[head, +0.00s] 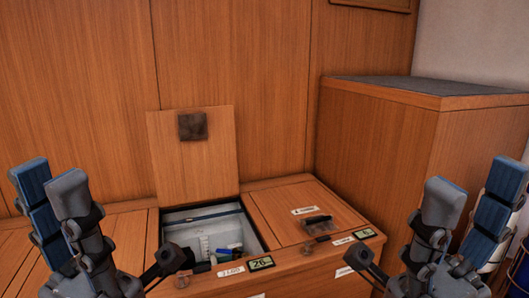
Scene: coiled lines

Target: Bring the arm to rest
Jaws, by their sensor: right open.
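My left gripper (48,178) is at the lower left, its two blue-and-grey fingers pointing up. They look spread apart with nothing between them. My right gripper (475,178) is at the lower right, also pointing up, open and empty. Both are in front of the wooden bench and apart from it, as far as the view shows. The lower parts of both arms are cut off by the bottom edge.
A wooden bench locker (270,200) has its left lid (190,160) raised against the panelled wall. Its open compartment (185,215) holds several small items. A dark object (317,221) lies on the closed lid. A tall wooden cabinet (375,135) stands at right.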

